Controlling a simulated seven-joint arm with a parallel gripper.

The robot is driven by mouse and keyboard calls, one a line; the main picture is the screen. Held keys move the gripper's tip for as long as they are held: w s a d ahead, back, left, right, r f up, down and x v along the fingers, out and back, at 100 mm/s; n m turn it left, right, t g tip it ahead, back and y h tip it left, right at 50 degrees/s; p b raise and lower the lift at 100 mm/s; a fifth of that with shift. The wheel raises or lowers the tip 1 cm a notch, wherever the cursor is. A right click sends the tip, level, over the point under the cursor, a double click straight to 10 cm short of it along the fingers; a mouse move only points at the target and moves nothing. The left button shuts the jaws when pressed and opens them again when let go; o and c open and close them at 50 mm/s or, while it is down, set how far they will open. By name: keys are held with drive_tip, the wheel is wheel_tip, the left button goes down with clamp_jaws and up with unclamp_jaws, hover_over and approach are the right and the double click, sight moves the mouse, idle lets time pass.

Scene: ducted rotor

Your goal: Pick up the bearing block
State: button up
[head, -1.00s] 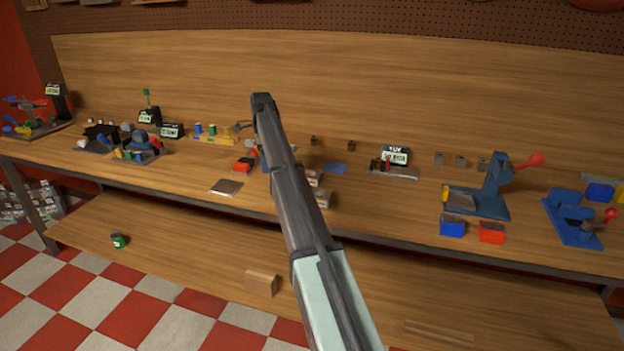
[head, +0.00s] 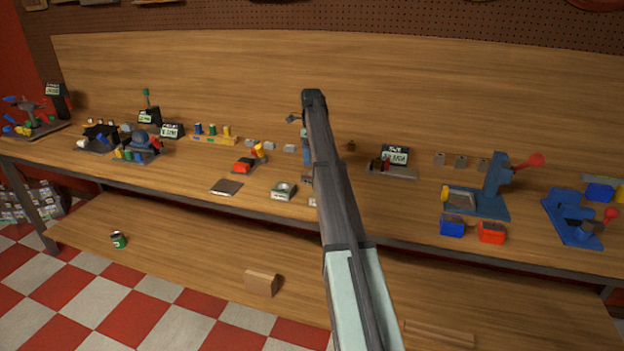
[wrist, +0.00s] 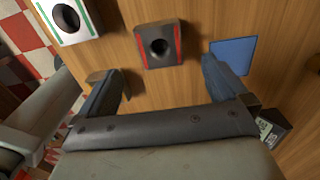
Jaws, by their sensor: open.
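Two blocks with round dark bores lie on the bench. One is grey with red stripes (wrist: 159,44); the other is pale with green edges (wrist: 70,18), and it also shows in the head view (head: 283,190). I cannot tell by look which is the bearing block. My gripper (wrist: 164,68) is open and empty, with the red-striped block ahead of its fingers, roughly in line with the gap. The green-edged block is off to the upper left in the wrist view. In the head view my arm hides most of the red-striped block.
A blue flat pad (wrist: 233,54) lies right of the red-striped block. A dark flat plate (head: 226,187) and a red part (head: 243,166) are left of my arm. A blue press (head: 486,190) stands right on the bench (head: 385,205). Bare wood lies between.

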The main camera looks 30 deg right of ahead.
sight(312, 171)
drive_tip(key=shift+s+f, duration=0.1)
drive_tip(key=shift+f, duration=3.85)
drive_tip(key=c, duration=1.2)
drive_tip(key=shift+r, duration=0.1)
drive_tip(key=shift+c, duration=0.2)
